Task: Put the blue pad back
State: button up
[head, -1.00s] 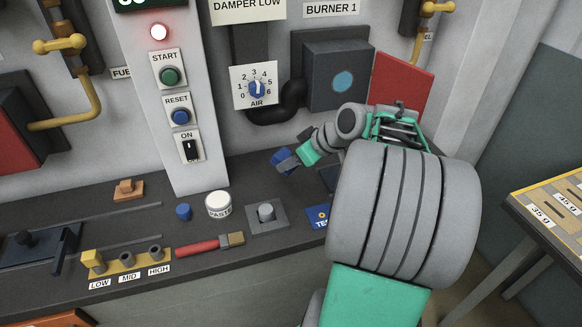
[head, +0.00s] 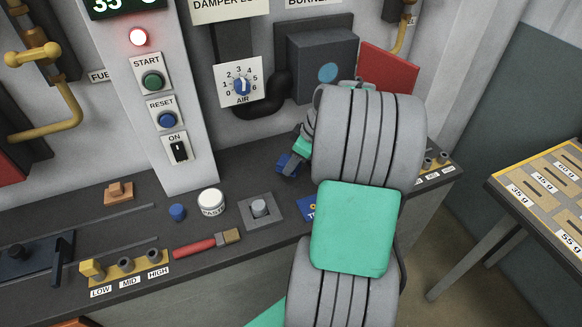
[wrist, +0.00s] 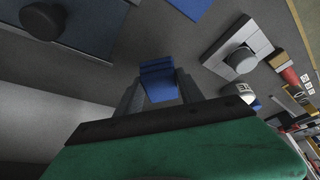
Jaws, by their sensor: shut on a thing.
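The blue pad (head: 287,163) is a small block-shaped piece between the fingers of my gripper (head: 295,158). In the wrist view the pad (wrist: 158,80) shows between the two grey fingers, which are shut on it. My gripper holds it over the dark bench, right of the white column and below the air dial. My arm hides part of the bench to the right. I cannot tell the exact gap between pad and bench.
A blue mat with partly hidden lettering (head: 306,208) lies on the bench (head: 245,180). A grey block with a knob (head: 260,208), a paste jar (head: 211,201), a blue cap (head: 177,212) and a red-handled brush (head: 207,243) are nearby. A table with weight slots (head: 497,183) stands right.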

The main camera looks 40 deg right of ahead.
jog(key=x, duration=0.2)
jog(key=p+x, duration=0.1)
jog(key=shift+w+d+f, duration=0.1)
jog(key=shift+d+f, duration=0.2)
jog(key=shift+f, duration=0.55)
jog(key=o, duration=1.2)
jog(key=b+v, duration=0.1)
jog(key=v, duration=1.1)
jog(key=w+a+r+m, duration=0.1)
jog(key=a+r, duration=0.1)
jog(key=a, duration=0.9)
jog(key=s+a+m, duration=0.1)
jog(key=s+a, duration=0.2)
jog(key=a, duration=0.2)
jog(key=s+a+f+m+h, duration=0.1)
jog(key=s+a+m, duration=0.1)
jog(key=a, duration=0.3)
jog(key=s+a+f+m+h, duration=0.1)
jog(key=s+a, duration=0.2)
jog(key=a, duration=0.2)
jog(key=shift+s+m, duration=0.4)
